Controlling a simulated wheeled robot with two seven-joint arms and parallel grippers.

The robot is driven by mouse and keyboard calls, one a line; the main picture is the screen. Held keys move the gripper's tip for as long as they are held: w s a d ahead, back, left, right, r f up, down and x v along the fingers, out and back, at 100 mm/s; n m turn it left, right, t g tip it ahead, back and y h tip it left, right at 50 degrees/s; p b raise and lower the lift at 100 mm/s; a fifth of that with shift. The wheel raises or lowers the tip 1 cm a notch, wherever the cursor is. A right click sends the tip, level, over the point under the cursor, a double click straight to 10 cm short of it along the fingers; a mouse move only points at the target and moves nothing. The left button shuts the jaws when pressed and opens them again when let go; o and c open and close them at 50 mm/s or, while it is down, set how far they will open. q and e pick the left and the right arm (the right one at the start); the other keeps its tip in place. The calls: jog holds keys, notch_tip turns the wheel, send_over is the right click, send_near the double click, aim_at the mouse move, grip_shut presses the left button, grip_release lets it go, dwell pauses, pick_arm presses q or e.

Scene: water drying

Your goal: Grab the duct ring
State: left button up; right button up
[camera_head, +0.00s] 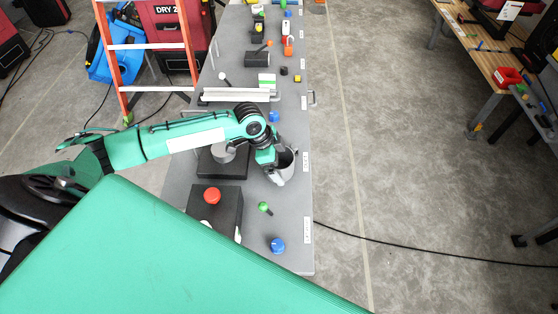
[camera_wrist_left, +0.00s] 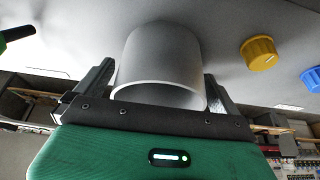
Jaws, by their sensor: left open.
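The duct ring (camera_head: 286,170) is a pale grey, short open cylinder at the right side of the long grey bench panel (camera_head: 297,200). In the left wrist view the duct ring (camera_wrist_left: 163,52) stands between the two dark fingers, its open rim facing the camera. My left gripper (camera_head: 273,166) is at the ring, with one finger on each side in the wrist view (camera_wrist_left: 158,78). Its jaws are open; whether a finger touches the ring I cannot tell. The gripper hides part of the ring in the head view. My right gripper is not in view.
A black box with a red button (camera_head: 211,195), a green-tipped lever (camera_head: 264,207) and a blue knob (camera_head: 278,245) are nearer on the panel. A yellow knob (camera_wrist_left: 258,53) is right of the ring in the wrist view.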

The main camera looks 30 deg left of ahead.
pick_arm(q)
jog(key=shift+f, duration=0.15)
jog(key=c, duration=0.9)
jog(key=shift+o, duration=0.2)
